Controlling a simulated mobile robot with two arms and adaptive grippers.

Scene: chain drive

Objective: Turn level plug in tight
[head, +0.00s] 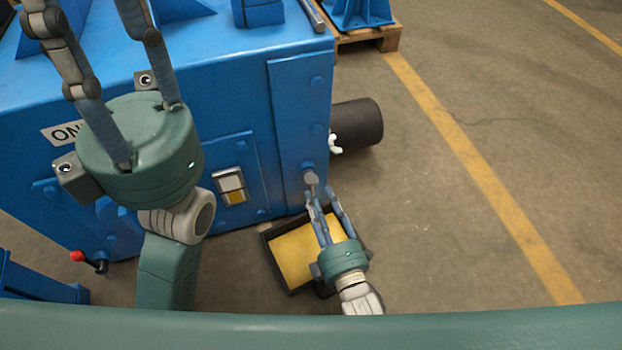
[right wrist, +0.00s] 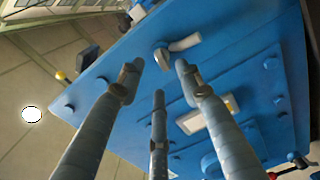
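The level plug (head: 311,178), a small grey round-headed part, sticks out low on the blue housing's right-hand panel. In the right wrist view the plug (right wrist: 162,56) shows just beyond my fingertips, with a pale bar-like piece beside it. My right gripper (head: 322,193) is just below the plug, fingers pointing up at it. Its three fingers (right wrist: 157,78) are spread with a gap between them and hold nothing visible; whether any tip touches the plug I cannot tell. My left gripper (head: 105,85) is large at the left, fingers apart and empty, tips partly cut off.
A black tray with a yellow pad (head: 297,255) lies on the floor under my right gripper. The blue housing (head: 230,90) carries a sight glass (head: 231,187). A black cylinder (head: 357,124) juts out right of it. A red-knobbed lever (head: 78,256) is lower left. Floor at right is clear.

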